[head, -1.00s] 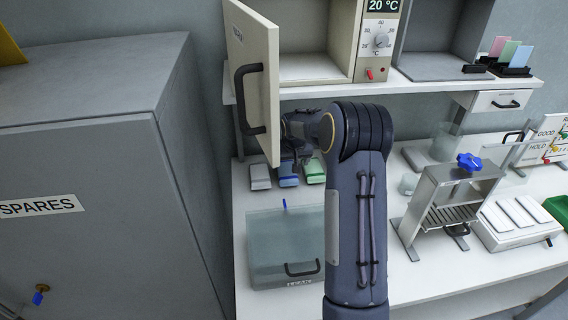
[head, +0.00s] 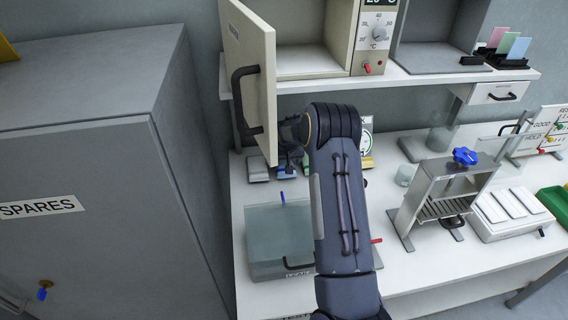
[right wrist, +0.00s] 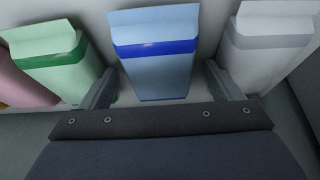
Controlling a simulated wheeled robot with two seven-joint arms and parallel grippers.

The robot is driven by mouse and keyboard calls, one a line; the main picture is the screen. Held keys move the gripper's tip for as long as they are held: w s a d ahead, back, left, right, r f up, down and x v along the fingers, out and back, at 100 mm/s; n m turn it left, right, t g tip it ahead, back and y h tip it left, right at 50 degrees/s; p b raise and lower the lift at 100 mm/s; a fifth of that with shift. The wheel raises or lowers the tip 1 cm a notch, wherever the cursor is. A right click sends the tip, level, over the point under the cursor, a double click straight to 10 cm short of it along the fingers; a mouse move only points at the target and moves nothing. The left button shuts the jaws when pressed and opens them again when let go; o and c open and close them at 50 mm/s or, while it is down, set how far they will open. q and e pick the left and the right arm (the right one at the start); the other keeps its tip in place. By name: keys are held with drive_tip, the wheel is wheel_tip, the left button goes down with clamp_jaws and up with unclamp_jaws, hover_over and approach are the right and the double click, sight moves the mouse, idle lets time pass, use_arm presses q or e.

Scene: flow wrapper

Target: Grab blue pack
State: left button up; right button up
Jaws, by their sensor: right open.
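The blue pack (right wrist: 152,70) stands in the middle of the right wrist view, pale blue with a darker blue band. My right gripper (right wrist: 162,86) is open, one finger on each side of the pack's lower part. I cannot tell whether the fingers touch it. In the head view, the blue pack (head: 286,172) shows partly on the bench behind the open door, with my right gripper (head: 290,156) just above it, mostly hidden by my arm. My left gripper is not in view.
A green pack (right wrist: 55,68) and a white pack (right wrist: 266,50) stand close on either side, with a pink pack (right wrist: 22,85) at the edge. An open cabinet door (head: 255,85) hangs close by my wrist. A clear lidded box (head: 275,240) sits in front.

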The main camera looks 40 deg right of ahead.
drive_tip(key=shift+c, duration=0.3)
drive_tip(key=c, duration=1)
drive_tip(key=shift+s+r, duration=0.1)
